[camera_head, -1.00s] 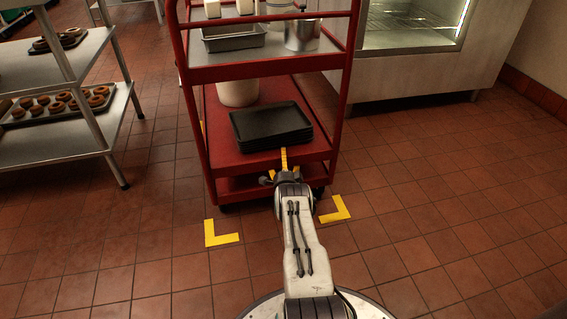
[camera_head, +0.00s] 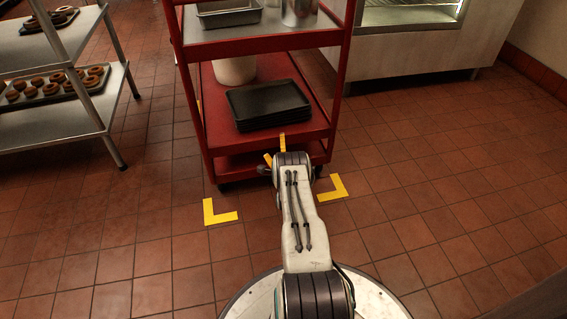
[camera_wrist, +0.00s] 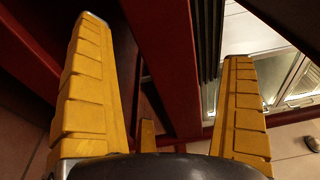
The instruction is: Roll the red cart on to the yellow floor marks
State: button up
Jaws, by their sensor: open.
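The red cart (camera_head: 212,125) stands upright in the middle of the head view, just behind two yellow L-shaped floor marks. One mark (camera_head: 222,217) lies at its front left, the other (camera_head: 335,191) at its front right. A small strip of yellow (camera_head: 199,104) shows by its left side. My gripper (camera_head: 276,146) is at the front edge of the cart's lower shelf, its fingers apart. In the wrist view, the gripper (camera_wrist: 165,45) is open, and a red cart bar (camera_wrist: 163,60) shows between its yellow fingers. I cannot tell whether they touch it.
Black trays (camera_head: 268,104) and a white bucket (camera_head: 235,70) sit on the cart's lower shelf, a metal pan (camera_head: 230,14) above. A steel rack (camera_head: 60,120) with doughnuts stands at left. A glass-fronted cabinet (camera_head: 410,47) stands behind right. The tiled floor at right is clear.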

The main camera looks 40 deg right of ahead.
jog(key=v, duration=0.7)
jog(key=shift+s+a, duration=0.1)
dwell(0.6)
